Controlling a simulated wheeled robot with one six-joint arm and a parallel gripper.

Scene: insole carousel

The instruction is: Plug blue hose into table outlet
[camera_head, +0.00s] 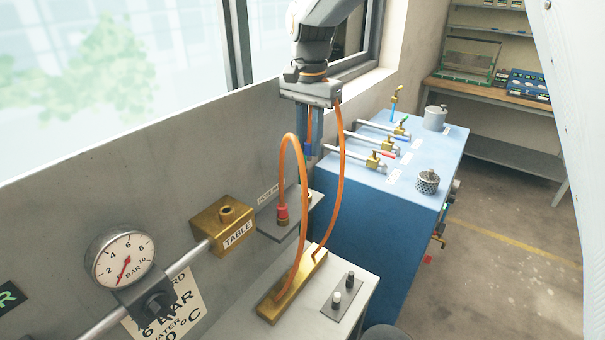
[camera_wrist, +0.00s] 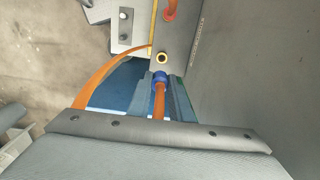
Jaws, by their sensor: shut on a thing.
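My gripper (camera_head: 309,148) is shut on the blue hose end, high above the hose bracket. The blue collar (camera_head: 309,150) shows between the fingertips, and in the wrist view the blue hose end (camera_wrist: 160,77) shows between the fingers with its orange hose running back under the gripper body. The table outlet (camera_head: 238,240) is a brass block labelled TABLE with a round hole on top, on a pipe left of and below my gripper. It is apart from the hose end. I cannot make out the outlet in the wrist view.
A red-collared orange hose end (camera_head: 282,212) stands in the grey bracket (camera_head: 268,228). A brass ring (camera_wrist: 162,58) shows beside the blue end in the wrist view. A brass manifold (camera_head: 272,308) carries both hoses. A gauge (camera_head: 122,262) stands left; a blue cabinet (camera_head: 385,215) with valves stands right.

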